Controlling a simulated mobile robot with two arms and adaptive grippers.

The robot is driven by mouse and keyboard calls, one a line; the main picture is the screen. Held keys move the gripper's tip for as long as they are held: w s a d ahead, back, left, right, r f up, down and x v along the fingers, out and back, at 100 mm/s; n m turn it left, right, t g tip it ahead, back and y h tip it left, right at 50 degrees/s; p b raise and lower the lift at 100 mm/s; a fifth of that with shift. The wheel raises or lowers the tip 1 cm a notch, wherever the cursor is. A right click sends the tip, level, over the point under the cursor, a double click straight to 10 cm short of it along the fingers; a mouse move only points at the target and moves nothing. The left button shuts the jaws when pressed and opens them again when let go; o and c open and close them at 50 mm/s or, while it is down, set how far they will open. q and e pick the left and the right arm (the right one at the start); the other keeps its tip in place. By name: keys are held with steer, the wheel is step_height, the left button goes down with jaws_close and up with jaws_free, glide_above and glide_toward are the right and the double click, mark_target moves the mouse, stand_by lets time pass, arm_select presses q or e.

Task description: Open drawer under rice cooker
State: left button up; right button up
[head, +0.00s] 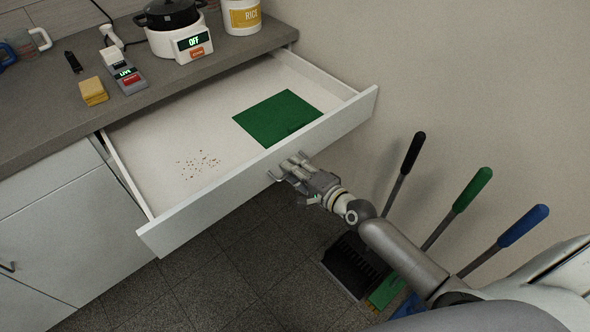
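The drawer (205,206) is pulled far out from under the grey counter. Its white front panel faces the floor area, and its inside is in plain view. The rice cooker (181,44), a dark pot on a white base with an "OFF" display, stands on the counter above and behind the drawer. My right gripper (284,170) is at the drawer's front face, right of its middle. Its fingers cover the spot where a handle would be, so I cannot tell whether they are closed on one. My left gripper is not in view.
A rice container (241,17), a sponge (93,91) and a device marked "LIVE" (128,78) stand on the counter. Black, green and blue-handled tools (471,190) lean at the right wall.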

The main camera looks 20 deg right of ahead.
steer(key=v, duration=1.2)
steer(key=shift+f, duration=0.1)
stand_by(0.4)
steer(key=s+d+f+n+g+h, duration=0.15)
steer(key=s+f, duration=0.25)
steer(key=f, duration=0.6)
steer(key=s+d+f+n+g+h, duration=0.1)
steer(key=s+d+f+n+g, duration=0.15)
steer(key=f, duration=0.75)
steer(key=s+d+f+n+g+h, duration=0.2)
steer(key=s+f+n, duration=0.15)
steer(key=f, duration=0.65)
steer(key=s+a+f+n+g, duration=0.2)
steer(key=s+f, duration=0.3)
steer(key=s, duration=0.4)
steer(key=s+a+f+n+g, duration=0.2)
steer(key=s+f, duration=0.4)
steer(key=s, duration=0.3)
steer(key=s+a+f+n+g, duration=0.2)
steer(key=s+f+n, duration=0.3)
steer(key=s, duration=0.4)
steer(key=shift+s+a+f+g+h, duration=0.25)
steer(key=shift+a+f+g+h, duration=0.15)
steer(key=shift+g, duration=0.4)
